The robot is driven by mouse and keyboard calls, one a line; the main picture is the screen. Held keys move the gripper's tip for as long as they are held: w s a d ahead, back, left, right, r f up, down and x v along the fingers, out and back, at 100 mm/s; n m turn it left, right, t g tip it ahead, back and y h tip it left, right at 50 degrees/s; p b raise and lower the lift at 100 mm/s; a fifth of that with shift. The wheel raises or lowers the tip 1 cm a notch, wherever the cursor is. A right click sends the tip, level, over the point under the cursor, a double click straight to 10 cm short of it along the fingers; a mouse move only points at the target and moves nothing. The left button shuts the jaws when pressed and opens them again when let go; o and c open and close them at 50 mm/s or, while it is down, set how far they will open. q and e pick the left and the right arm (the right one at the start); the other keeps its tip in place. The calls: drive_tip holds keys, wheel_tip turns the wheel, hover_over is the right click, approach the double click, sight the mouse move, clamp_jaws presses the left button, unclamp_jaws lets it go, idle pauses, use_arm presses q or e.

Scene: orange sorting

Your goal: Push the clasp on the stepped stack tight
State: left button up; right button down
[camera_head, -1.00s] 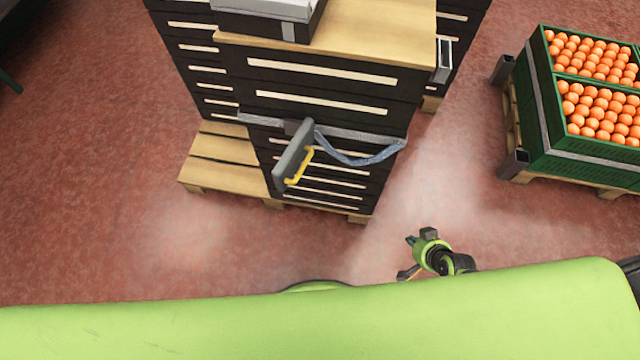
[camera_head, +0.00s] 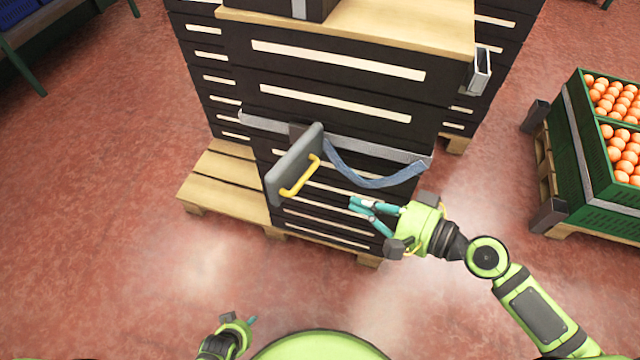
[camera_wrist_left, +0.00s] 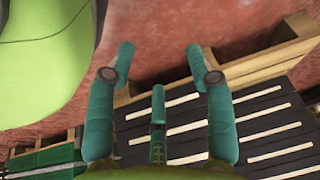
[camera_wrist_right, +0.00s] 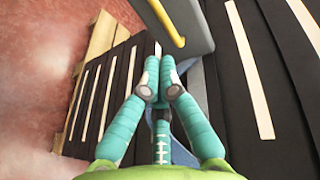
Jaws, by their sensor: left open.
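The clasp is a grey plate (camera_head: 292,160) with a yellow lever handle (camera_head: 300,178), standing out tilted from the front of the dark crate stack (camera_head: 330,98). A grey band (camera_head: 360,142) runs across the stack, and a loose blue strap end (camera_head: 375,182) hangs in a curve right of the clasp. My right gripper (camera_head: 358,206) is shut and empty, just right of the handle and below the strap; its wrist view shows the handle (camera_wrist_right: 166,22) beyond the fingertips. My left gripper (camera_head: 252,322) is low at the bottom edge, open and empty, away from the stack.
The stack stands on a wooden pallet (camera_head: 222,184) that juts out at the left. A grey metal bracket (camera_head: 480,70) sticks out at its upper right. Green crates of oranges (camera_head: 588,150) stand at the right. The red floor (camera_head: 110,200) at the left is clear.

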sight(304, 182)
drive_tip(key=x, duration=1)
drive_tip(key=shift+p, duration=0.45)
drive_tip(key=shift+s+a+m+t+h+p, duration=0.1)
drive_tip(key=shift+a+m+t+h+p, duration=0.2)
drive_tip(key=shift+p, duration=0.4)
